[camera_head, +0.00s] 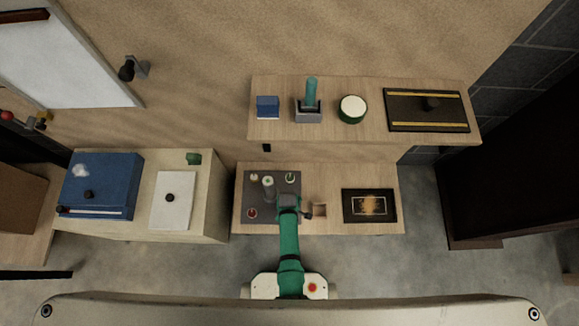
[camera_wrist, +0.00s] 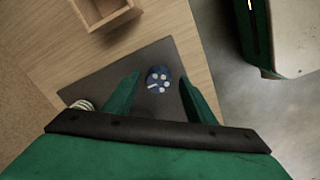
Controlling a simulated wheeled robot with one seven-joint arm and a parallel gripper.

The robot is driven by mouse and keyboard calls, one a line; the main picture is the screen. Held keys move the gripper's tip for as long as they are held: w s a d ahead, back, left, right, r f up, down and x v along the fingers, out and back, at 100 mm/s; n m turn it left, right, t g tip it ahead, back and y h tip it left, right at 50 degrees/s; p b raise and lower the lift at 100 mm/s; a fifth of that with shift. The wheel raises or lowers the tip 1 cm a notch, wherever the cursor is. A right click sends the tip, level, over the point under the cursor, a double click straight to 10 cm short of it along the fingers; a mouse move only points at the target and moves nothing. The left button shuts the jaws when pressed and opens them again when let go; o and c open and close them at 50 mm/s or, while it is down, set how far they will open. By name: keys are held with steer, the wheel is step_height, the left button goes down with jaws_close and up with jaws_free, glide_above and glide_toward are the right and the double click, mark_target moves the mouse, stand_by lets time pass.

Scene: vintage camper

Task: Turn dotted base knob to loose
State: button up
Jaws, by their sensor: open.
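In the wrist view a round dark blue knob (camera_wrist: 158,80) with several white dots and a short pale mark stands on a dark grey panel (camera_wrist: 110,80). My gripper (camera_wrist: 160,78) is open, with one green finger on each side of the knob in the picture. I cannot tell whether either finger touches it. In the head view the panel (camera_head: 245,195) lies on the lower wooden table, and my gripper (camera_head: 288,205) is over its right part. The dotted knob is hidden there by my arm.
On the panel are a pale grey cylinder (camera_head: 268,187), small pale pieces (camera_head: 290,177) and a red piece (camera_head: 252,213). A shelf (camera_head: 330,128) with several objects is behind.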

step_height(320, 180, up, 11)
steer(key=shift+s+f, duration=0.15)
steer(key=shift+f, duration=0.05)
stand_by(0.3)
steer(key=shift+s+a, duration=0.15)
steer(key=shift+a, duration=0.05)
stand_by(0.3)
